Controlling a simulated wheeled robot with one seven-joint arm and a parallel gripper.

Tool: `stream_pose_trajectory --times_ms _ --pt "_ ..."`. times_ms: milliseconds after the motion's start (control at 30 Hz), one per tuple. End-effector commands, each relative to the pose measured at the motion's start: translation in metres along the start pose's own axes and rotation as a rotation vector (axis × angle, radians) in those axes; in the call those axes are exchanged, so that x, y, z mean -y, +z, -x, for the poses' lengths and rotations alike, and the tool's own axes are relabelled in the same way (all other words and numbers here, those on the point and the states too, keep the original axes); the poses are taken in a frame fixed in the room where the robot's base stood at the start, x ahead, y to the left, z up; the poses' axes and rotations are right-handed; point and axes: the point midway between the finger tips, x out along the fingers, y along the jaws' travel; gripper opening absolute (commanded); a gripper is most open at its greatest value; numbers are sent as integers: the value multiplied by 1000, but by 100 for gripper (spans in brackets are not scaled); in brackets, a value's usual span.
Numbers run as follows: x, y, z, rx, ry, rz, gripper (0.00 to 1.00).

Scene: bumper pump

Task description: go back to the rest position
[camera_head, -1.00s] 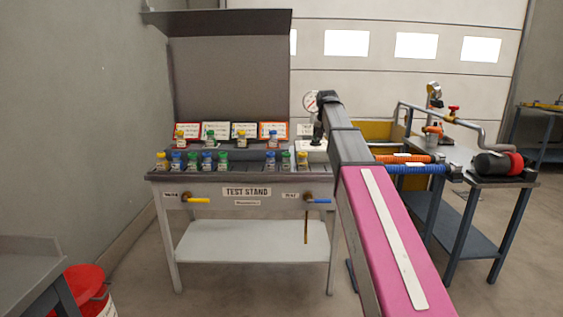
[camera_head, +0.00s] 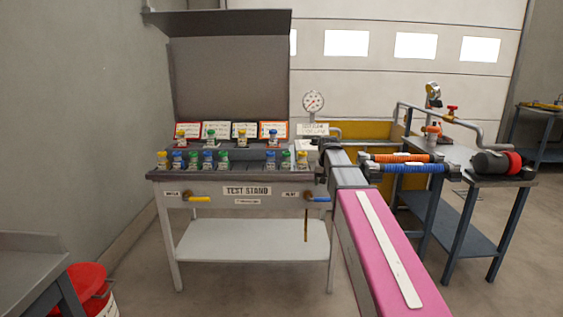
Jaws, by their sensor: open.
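My arm, with its pink link, reaches forward from the lower right to the right end of the test stand (camera_head: 247,191). My gripper (camera_head: 322,170) is at the far end of the arm, small and dark against the stand's right edge. It is mostly hidden by the arm, and its fingers are hard to make out. It is open, and I see nothing held in it. A row of small bottles with blue, green and yellow caps (camera_head: 208,160) stands on the stand to the left of the gripper.
A pressure gauge (camera_head: 313,101) rises behind the arm's end. A yellow bin (camera_head: 372,132) is behind. A red bucket (camera_head: 88,285) stands lower left. Open floor lies left of the stand.

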Motion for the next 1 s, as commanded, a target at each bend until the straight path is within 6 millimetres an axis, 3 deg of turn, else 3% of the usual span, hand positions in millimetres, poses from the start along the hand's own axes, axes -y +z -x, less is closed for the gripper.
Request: stream_pose_trajectory --times_ms 33,300,500,700,833,1000 --pt "-3 26 -19 20 -1 7 73" --pt "-12 123 -96 105 -7 47 73" --pt "-19 198 -139 167 -16 74 73" --pt "-26 270 -170 224 -25 97 73" --pt "-29 301 -180 249 -29 107 73" --pt "-31 318 -187 263 -32 113 73"
